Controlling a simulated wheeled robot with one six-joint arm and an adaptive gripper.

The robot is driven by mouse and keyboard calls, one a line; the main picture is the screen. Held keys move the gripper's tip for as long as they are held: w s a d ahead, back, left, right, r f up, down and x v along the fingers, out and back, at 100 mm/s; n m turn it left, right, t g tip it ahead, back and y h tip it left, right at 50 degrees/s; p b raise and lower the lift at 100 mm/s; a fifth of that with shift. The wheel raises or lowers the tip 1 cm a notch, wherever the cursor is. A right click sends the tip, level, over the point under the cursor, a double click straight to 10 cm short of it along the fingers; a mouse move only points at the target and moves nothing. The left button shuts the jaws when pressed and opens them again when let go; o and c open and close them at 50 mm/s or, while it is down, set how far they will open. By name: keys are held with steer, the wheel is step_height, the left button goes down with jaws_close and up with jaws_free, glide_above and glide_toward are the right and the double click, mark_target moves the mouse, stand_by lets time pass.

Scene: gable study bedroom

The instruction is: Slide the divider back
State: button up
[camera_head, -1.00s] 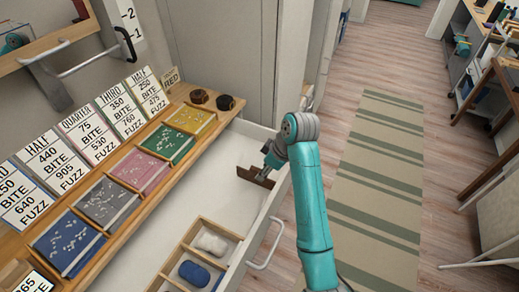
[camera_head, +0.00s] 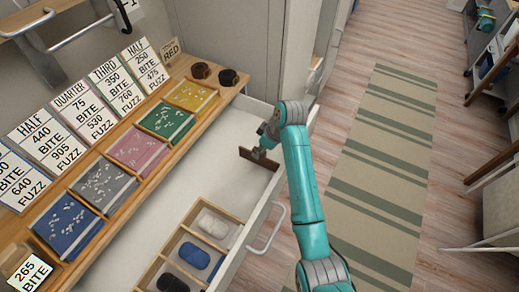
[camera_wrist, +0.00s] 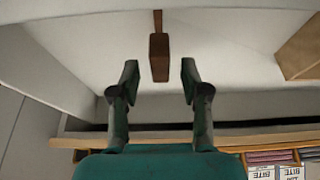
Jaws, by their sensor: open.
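The divider (camera_head: 271,164) is a dark brown upright panel standing across the white open drawer (camera_head: 205,185), near its far right end. My gripper (camera_head: 258,152) is over the divider in the head view and partly covers it. In the wrist view my gripper (camera_wrist: 160,72) has its two fingers apart, with the brown block of the divider (camera_wrist: 159,57) between and slightly beyond the tips. A gap shows on both sides of the block. A thin brown strip runs on from the block toward the drawer wall.
A wooden compartment tray (camera_head: 178,238) with white and dark blue rolls sits at the drawer's near end. A wooden counter (camera_head: 113,211) with coloured trays and signs runs along the left. The drawer floor between tray and divider is clear. A striped rug (camera_head: 385,160) lies right.

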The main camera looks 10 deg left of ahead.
steer(key=shift+x, duration=0.85)
